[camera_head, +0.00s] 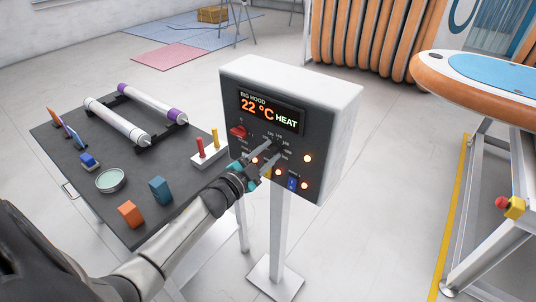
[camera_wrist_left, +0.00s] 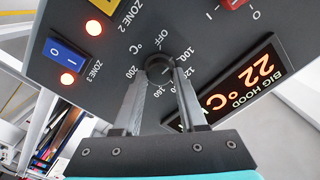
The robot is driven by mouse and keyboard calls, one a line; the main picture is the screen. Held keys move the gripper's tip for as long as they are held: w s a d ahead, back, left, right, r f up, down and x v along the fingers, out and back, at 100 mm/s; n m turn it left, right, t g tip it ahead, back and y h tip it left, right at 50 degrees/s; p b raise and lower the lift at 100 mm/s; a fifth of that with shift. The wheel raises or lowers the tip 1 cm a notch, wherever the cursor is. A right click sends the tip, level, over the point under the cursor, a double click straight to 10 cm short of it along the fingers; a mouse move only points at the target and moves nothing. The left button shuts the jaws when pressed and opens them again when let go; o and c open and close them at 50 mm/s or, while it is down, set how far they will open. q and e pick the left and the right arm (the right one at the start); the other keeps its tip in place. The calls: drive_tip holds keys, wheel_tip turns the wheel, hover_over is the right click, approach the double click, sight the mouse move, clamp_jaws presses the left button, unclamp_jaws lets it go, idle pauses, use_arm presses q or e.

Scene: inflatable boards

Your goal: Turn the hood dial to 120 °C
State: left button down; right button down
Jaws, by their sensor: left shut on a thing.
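The hood control box (camera_head: 310,85) stands on a white post, with a dark front panel. Its display (camera_head: 270,108) reads "BIG HOOD 22 °C HEAT". The dark round hood dial (camera_wrist_left: 158,66) shows in the left wrist view, ringed by OFF and temperature marks such as 100 and 200. My left gripper (camera_wrist_left: 161,82) is shut on the dial, one finger on each side. In the head view my left gripper (camera_head: 264,158) reaches the panel and hides most of the dial. I cannot tell which mark the dial points to. My right gripper is not in view.
A red switch (camera_head: 238,131) sits left of the dial, and a blue zone switch (camera_head: 292,184) below it, among lit orange lamps. A dark table (camera_head: 90,205) with rollers and small blocks stands left. An orange-edged board (camera_head: 480,75) lies on a stand at right.

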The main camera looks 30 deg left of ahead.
use_arm(q)
drive_tip(key=m+b, duration=0.1)
drive_tip(key=m, duration=0.4)
drive_tip(key=shift+f+m, duration=0.15)
drive_tip(key=shift+m, duration=0.15)
drive_tip(key=m+b, duration=0.2)
drive_tip(key=m, duration=0.3)
drive_tip(key=shift+m, duration=0.4)
drive_tip(key=shift+c, duration=2.4)
unclamp_jaws()
drive_tip(key=s+a+b, duration=0.1)
drive_tip(key=s, duration=1.4)
drive_tip(key=shift+s, duration=0.15)
